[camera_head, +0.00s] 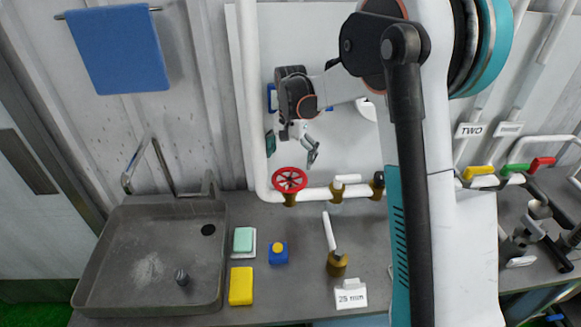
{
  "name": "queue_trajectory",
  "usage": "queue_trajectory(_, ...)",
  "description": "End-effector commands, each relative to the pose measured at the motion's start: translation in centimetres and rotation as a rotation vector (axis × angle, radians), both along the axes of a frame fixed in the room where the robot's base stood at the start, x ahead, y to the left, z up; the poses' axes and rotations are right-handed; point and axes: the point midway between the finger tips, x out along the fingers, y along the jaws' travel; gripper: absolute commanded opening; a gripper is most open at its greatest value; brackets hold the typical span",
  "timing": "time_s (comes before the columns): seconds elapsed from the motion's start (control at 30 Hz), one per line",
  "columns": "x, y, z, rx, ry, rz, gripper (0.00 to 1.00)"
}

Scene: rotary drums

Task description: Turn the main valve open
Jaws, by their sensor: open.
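A red round valve handwheel (290,180) sits on a brass fitting on the white pipe, at the back of the counter. My gripper (312,157) hangs above and slightly right of the red wheel, apart from it in the picture, with its fingers pointing down. It is open and holds nothing that I can see. Further right on the same pipe is a brass valve with a white lever (347,179). Part of the pipe to the right is hidden behind my arm.
A sink (150,258) fills the counter's left side. A yellow sponge (241,286), a green soap (243,240), a blue block (278,252) and a loose brass valve (337,263) lie on the counter. Yellow, green and red levers (515,168) are at right. A blue towel (117,48) hangs upper left.

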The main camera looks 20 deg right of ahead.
Motion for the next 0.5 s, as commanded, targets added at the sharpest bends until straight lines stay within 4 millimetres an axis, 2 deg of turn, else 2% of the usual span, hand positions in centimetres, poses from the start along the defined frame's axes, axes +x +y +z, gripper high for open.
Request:
queue_trajectory(0.17,-0.05,0.02,1.25,0.0,0.0,0.0,1.0)
queue_trajectory(0.5,-0.06,0.05,1.3,0.0,0.0,-0.013,1.0)
